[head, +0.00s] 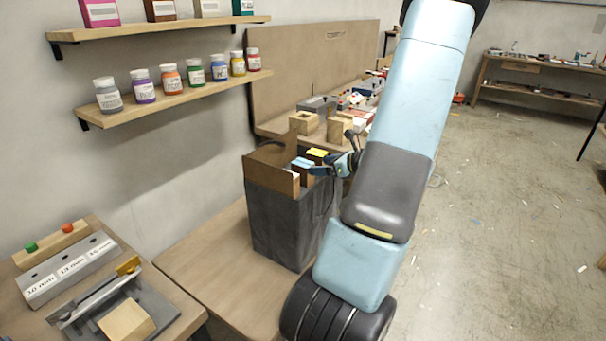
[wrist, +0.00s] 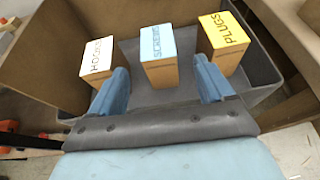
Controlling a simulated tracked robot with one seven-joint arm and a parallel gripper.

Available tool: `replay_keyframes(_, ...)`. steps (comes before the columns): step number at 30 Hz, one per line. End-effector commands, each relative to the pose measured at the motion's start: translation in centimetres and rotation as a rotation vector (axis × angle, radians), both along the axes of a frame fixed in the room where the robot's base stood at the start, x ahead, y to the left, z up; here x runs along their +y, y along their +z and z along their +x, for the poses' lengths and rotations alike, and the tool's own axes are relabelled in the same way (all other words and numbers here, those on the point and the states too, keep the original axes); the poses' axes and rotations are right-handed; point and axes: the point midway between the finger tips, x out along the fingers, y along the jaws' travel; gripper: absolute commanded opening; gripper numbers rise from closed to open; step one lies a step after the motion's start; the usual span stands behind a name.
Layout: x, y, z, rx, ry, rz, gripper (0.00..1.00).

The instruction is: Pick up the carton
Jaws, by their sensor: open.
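Three small cartons stand in a row inside a grey bin, best seen in the wrist view. They are a white-topped carton marked HOOKS (wrist: 97,60), a blue-topped carton marked SCREWS (wrist: 159,45) and a yellow-topped carton marked PLUGS (wrist: 224,36). The blue top (head: 302,163) and yellow top (head: 317,153) also show in the head view. My gripper (wrist: 162,66) is open, with one blue finger on each side of the SCREWS carton in the picture. Contact cannot be told. In the head view my gripper (head: 322,170) is at the bin's right side, partly hidden by my arm.
The grey bin (head: 278,222) has raised brown walls at its top and stands on a low wooden bench (head: 205,255). Shelves of paint jars (head: 170,80) hang on the left wall. A cluttered workbench (head: 275,128) stands behind. Open floor (head: 500,230) lies to the right.

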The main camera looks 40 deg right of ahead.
Motion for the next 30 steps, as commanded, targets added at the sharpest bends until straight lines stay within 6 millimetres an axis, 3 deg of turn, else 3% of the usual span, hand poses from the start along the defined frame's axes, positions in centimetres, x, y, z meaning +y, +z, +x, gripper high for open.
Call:
replay_keyframes(6, 0.9, -1.0, 2.4, 0.001, 0.004, 0.0, 0.81)
replay_keyframes(14, 1.3, -1.2, 3.5, 0.0, 0.004, 0.001, 0.81)
replay_keyframes(24, 2.5, -2.0, 7.4, 0.001, 0.005, 0.001, 0.81)
replay_keyframes(30, 2.6, -2.2, 7.9, 0.001, 0.004, -0.001, 0.81)
